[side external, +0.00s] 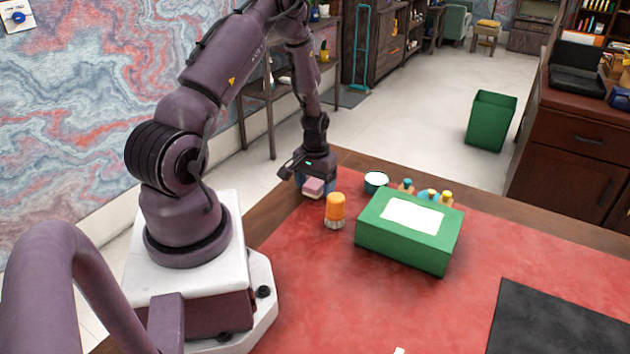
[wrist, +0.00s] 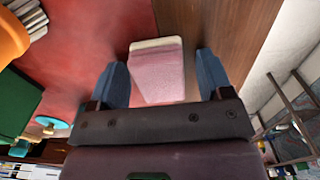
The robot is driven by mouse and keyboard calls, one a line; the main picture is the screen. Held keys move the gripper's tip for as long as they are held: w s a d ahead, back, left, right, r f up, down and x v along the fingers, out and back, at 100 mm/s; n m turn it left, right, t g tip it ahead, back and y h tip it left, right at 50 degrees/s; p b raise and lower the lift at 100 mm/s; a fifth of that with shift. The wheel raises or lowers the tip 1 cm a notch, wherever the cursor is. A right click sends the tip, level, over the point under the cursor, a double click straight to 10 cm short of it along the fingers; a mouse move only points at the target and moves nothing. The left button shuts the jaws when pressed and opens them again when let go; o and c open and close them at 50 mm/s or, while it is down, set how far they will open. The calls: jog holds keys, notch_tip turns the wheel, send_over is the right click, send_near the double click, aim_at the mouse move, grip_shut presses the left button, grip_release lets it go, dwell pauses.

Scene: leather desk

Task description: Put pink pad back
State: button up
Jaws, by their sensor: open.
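The pink pad (side external: 313,186) is a small block with a pale edge, at the left edge of the desk near the wooden border. My gripper (side external: 315,190) is right at it, pointing down. In the wrist view the pad (wrist: 158,78) lies between the two blue fingertips of my gripper (wrist: 160,72). The fingers are open, with a visible gap on each side of the pad. I cannot tell the exact height of the fingertips over the desk.
An orange-topped object (side external: 335,208) stands just right of my gripper. A black mat (side external: 560,325) lies front right. The red desk front (side external: 330,310) is mostly clear.

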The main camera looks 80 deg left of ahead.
aim_at(315, 182)
notch_tip(315, 182, up, 12)
jog(key=w+d+r+m+t, duration=0.1)
jog(key=w+d+r+m, duration=0.15)
jog(key=d+r, duration=0.55)
jog(key=s+d+r+m+t, duration=0.2)
jog(key=s+d+r+m, duration=0.1)
jog(key=d+r, duration=0.4)
jog(key=s+d+r+m+t, duration=0.2)
jog(key=s+d+r, duration=0.4)
jog(key=d, duration=0.6)
jog(key=shift+d+r+m+t, duration=0.3)
jog(key=shift+r+m, duration=0.45)
jog(key=shift+r, duration=0.2)
